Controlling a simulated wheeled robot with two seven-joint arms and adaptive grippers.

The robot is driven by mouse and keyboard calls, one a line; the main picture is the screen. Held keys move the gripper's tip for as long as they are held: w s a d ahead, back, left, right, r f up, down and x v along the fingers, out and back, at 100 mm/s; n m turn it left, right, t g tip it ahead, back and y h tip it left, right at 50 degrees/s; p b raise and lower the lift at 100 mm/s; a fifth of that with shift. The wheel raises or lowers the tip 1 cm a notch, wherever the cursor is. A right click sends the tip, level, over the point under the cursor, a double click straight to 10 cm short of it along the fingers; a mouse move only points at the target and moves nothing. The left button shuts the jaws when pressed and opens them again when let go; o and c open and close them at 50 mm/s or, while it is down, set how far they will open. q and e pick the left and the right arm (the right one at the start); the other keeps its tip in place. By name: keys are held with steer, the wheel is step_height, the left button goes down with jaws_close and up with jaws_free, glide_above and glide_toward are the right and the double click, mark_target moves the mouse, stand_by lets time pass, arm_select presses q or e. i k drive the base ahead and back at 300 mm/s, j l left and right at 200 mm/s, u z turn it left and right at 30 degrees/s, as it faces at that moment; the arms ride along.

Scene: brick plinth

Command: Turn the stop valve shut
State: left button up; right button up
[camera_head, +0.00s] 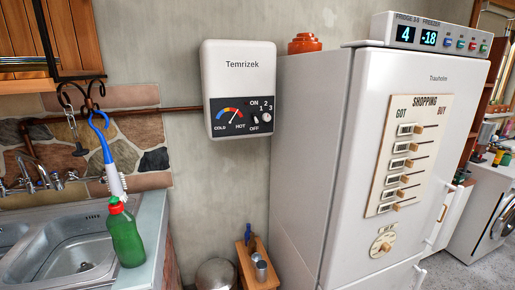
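I cannot make out a part that is clearly the stop valve. A copper pipe (150,112) runs along the wall at the left and ends at the white Temrizek water heater (240,70). The heater's dial and knobs are on its dark lower panel. At the far left, a metal tap (40,170) with small handles stands behind the sink; the frame's left edge cuts it off. Neither of my grippers is in view.
A steel sink (85,235) fills the lower left. A green bottle (126,235) stands on its edge, below a hanging blue-handled brush (105,145). A white fridge (345,190) takes up the right. A small wooden stool (246,268) stands on the floor between.

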mark_target(102, 179)
steer(key=u, duration=1.4)
